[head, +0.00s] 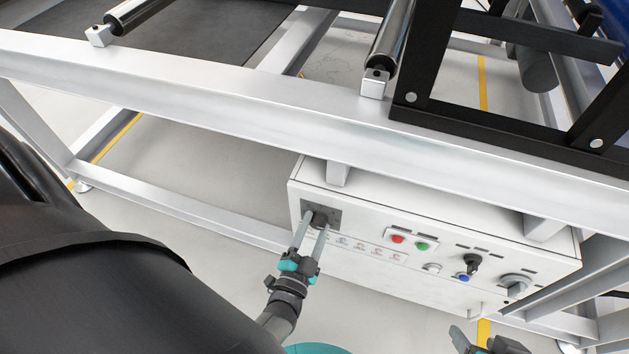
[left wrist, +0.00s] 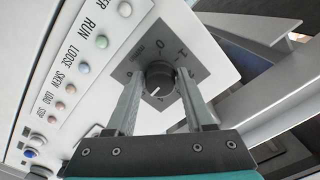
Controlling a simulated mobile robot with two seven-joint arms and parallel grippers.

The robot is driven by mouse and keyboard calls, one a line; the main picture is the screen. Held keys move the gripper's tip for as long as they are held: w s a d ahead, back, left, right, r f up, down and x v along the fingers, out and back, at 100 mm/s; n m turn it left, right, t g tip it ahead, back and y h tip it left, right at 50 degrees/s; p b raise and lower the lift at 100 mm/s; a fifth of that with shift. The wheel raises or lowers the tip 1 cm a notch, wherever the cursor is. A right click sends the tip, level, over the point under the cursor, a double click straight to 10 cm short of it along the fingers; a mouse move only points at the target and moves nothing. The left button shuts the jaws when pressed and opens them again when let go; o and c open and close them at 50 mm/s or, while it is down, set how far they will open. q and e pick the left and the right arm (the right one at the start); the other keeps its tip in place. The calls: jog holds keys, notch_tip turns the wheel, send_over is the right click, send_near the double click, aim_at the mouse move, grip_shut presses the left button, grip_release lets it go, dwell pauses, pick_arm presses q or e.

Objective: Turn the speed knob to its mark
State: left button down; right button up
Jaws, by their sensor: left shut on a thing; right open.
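The speed knob (head: 319,216) is a dark round knob on a grey square plate at the left end of the white control box front. In the left wrist view the knob (left wrist: 159,79) shows a short white pointer line toward the lower left of the picture. The plate (left wrist: 187,72) carries printed marks, including a 0 and a 1 above the knob. My left gripper (head: 314,221) is shut on the knob, with one finger on each side of it. My right gripper (head: 470,340) is open at the bottom edge of the head view, apart from the box.
The white control box (head: 365,283) hangs under a silver frame beam (head: 210,105). Right of the knob are small lamps, a red button (head: 398,239), a green button (head: 422,246), a black selector (head: 472,262) and a blue button (head: 463,277). Frame legs stand at the right.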

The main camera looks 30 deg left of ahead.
pick_arm(q)
jog(key=shift+m, duration=0.5)
jog(key=shift+c, duration=1.4)
grip_release()
